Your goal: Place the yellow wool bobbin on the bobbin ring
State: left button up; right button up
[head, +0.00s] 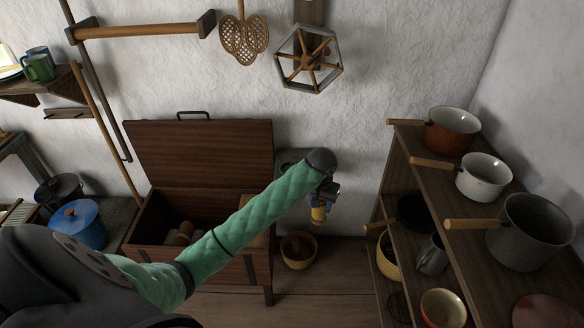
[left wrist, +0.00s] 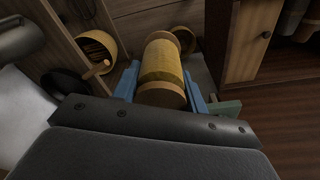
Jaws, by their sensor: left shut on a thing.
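The yellow wool bobbin (head: 318,214) is held below my left gripper (head: 321,196), in front of the white wall and right of the open chest. In the left wrist view the bobbin (left wrist: 162,64) shows yellow wool between two wooden end discs. The blue fingers of my left gripper (left wrist: 162,92) are shut on it from both sides near its lower end. A hexagonal frame with wooden spokes (head: 308,58) hangs high on the wall; I cannot tell whether it is the bobbin ring. My right gripper is not in view.
An open wooden chest (head: 197,158) with several rolls inside stands behind my left arm. A shelf unit (head: 428,182) with several pots stands at the right. A yellow bowl (head: 299,252) sits low beside the chest. A wooden bar (head: 140,31) hangs at upper left.

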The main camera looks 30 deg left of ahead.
pick_arm(q)
jog(key=w+a+r+n+p, duration=0.1)
jog(key=w+a+r+p, duration=0.15)
jog(key=a+r, duration=0.4)
jog(key=w+a+r+n+p, duration=0.15)
jog(key=w+a+r, duration=0.25)
jog(key=a, duration=0.5)
jog(key=shift+m, duration=0.45)
jog(key=shift+w+a+f+p, duration=1)
jog(key=shift+w+a+f, duration=0.15)
jog(key=shift+w+f, duration=0.45)
jog(key=shift+w+a+f+p, duration=0.95)
jog(key=shift+w+a+f, duration=0.15)
jog(key=shift+w+f, duration=0.5)
jog(key=shift+w+a+f+p, duration=1)
jog(key=shift+w+a+f, duration=0.15)
jog(key=shift+w+f, duration=0.4)
jog(key=shift+f, duration=0.6)
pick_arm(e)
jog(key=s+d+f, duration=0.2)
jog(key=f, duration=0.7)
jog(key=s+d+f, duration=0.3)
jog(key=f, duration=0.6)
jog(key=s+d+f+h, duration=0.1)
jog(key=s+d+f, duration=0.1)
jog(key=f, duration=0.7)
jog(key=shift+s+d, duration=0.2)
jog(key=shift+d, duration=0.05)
